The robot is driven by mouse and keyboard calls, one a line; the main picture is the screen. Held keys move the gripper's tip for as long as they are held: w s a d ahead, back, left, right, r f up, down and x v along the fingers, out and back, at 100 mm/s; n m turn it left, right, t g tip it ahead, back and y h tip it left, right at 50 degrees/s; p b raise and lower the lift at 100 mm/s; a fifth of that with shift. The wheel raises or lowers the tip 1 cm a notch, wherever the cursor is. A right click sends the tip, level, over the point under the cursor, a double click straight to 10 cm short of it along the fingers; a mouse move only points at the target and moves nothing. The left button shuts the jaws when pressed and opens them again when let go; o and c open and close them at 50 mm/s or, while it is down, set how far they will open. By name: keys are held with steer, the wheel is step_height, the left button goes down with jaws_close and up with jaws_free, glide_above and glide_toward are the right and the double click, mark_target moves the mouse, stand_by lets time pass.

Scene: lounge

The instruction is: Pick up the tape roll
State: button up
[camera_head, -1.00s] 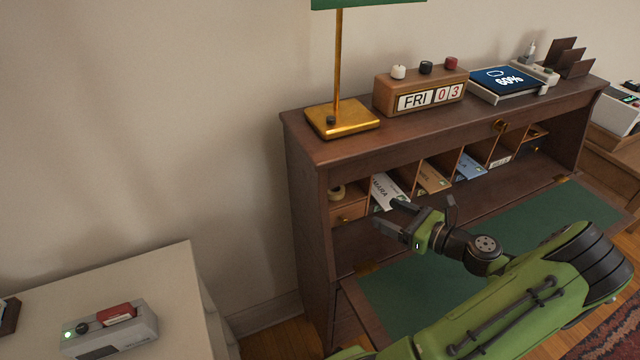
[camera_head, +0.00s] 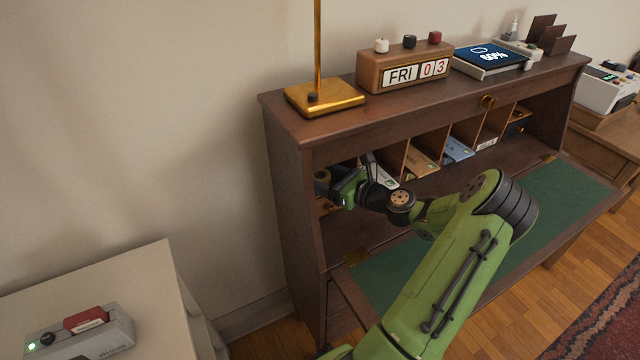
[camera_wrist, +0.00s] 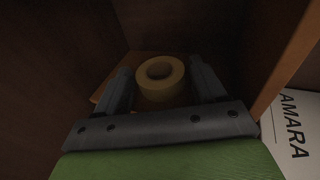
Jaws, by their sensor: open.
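The tape roll (camera_wrist: 160,78) is a yellow-tan ring in the wrist view. It lies flat on a small wooden surface (camera_wrist: 118,72) inside the leftmost cubby of the desk. My gripper (camera_wrist: 160,88) is open, with one finger on each side of the roll. I cannot tell whether the fingers touch it. In the head view my gripper (camera_head: 328,184) reaches into that cubby, and the roll (camera_head: 322,174) is mostly hidden by it.
Cubby walls stand close on both sides of my gripper. A card marked AMARA (camera_wrist: 291,125) stands in the neighbouring cubby. The dark wooden desk (camera_head: 290,190) has a lamp base (camera_head: 325,98) and a calendar block (camera_head: 405,68) on top.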

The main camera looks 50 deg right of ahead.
steer(key=shift+w+r, duration=0.1)
steer(key=shift+w, duration=0.05)
steer(key=shift+c, duration=0.5)
steer(key=c, duration=0.7)
steer(key=shift+r+p, duration=0.45)
steer(key=shift+p, duration=0.3)
steer(key=s+p, duration=0.1)
steer(key=s, duration=0.5)
steer(key=s+d+p, duration=0.1)
steer(key=s, duration=0.5)
steer(key=s+p, duration=0.2)
steer(key=s, duration=0.4)
steer(key=shift+d+f, duration=0.15)
steer(key=shift+d, duration=0.15)
